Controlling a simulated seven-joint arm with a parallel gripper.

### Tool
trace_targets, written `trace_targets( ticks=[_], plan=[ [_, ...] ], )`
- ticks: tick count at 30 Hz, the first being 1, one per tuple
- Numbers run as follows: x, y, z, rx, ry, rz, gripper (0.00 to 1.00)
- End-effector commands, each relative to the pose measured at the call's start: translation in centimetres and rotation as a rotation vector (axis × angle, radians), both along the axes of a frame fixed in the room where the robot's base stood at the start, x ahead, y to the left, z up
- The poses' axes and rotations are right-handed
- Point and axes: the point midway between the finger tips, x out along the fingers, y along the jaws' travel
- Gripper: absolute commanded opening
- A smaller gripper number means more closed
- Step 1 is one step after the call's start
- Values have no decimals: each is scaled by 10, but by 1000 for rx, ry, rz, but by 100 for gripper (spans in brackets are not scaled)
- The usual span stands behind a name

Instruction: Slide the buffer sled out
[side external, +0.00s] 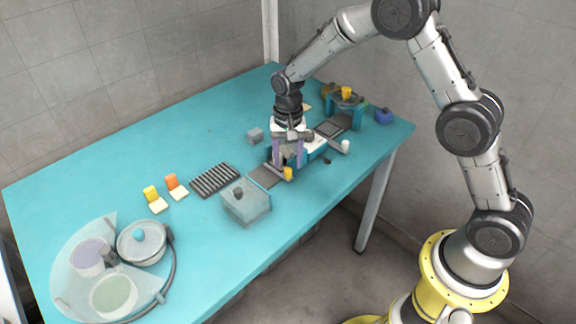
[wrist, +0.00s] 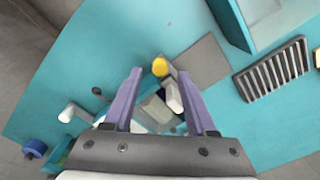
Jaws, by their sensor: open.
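My gripper (side external: 288,161) is open, pointing down over a teal and white fixture near the table's front right. In the wrist view its two purple fingers (wrist: 159,74) stand apart, with a pale block (wrist: 173,97) and a grey-green piece (wrist: 154,109) seen between them. A yellow knob (side external: 287,173) is just in front of the fixture; it also shows near the fingertips in the wrist view (wrist: 160,67). I cannot tell which piece is the buffer sled; my fingers hide much of the fixture. A flat grey plate (side external: 266,176) lies beside it.
A lidded grey-teal box (side external: 246,202) and a dark slatted rack (side external: 214,180) stand left of the fixture. A teal stand (side external: 345,108) and a blue pot (side external: 384,116) are at the right end. A pot (side external: 142,244) is at the far left. The table's back middle is clear.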

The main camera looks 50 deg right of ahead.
Motion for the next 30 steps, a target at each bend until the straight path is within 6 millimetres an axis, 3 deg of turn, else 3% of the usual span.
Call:
trace_targets(
  ticks=[6, 17, 27, 30],
  plan=[
    [0, 0, -23, -1, 2, 0, 57],
    [0, 0, -27, 0, 0, 0, 57],
    [0, 0, -27, 0, 0, 0, 0],
    [0, 0, -27, 0, 0, 0, 0]
  ],
)
